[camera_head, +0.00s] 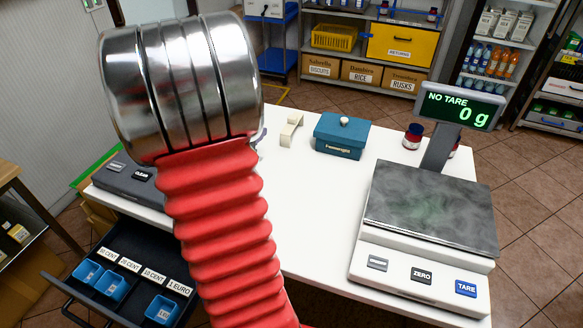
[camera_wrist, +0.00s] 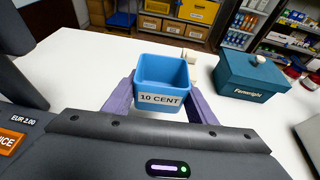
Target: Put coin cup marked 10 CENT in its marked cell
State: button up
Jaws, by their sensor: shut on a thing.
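The blue coin cup marked 10 CENT (camera_wrist: 163,75) is upright in the wrist view, its label facing me. My gripper (camera_wrist: 160,104) has its purple fingers shut on the cup, one on each side. The open dark cash drawer (camera_head: 62,292) at the lower left has labels 50 CENT, 20 CENT, 10 CENT (camera_head: 153,274) and 1 EURO. Blue cups sit in front of the 50 CENT, 20 CENT and 1 EURO labels. The cell (camera_head: 134,297) in front of the 10 CENT label looks empty.
The dark register (camera_head: 124,181) is at the counter's left. The counter's middle is clear.

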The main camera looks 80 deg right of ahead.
jog(key=shift+m+g, duration=0.5)
jog(key=shift+g, duration=0.1)
jog(key=s, duration=0.1)
jog(key=s+d, duration=0.1)
jog(key=s, duration=0.1)
jog(key=shift+s+d+r, duration=0.1)
jog(key=shift+s+d, duration=0.25)
jog(key=shift+s, duration=0.05)
send_over(265, 161)
jog(key=shift+f, duration=2.95)
jog(key=shift+f, duration=2.05)
jog(key=shift+f, duration=0.1)
jog(key=o, duration=1)
jog(key=shift+o, duration=0.2)
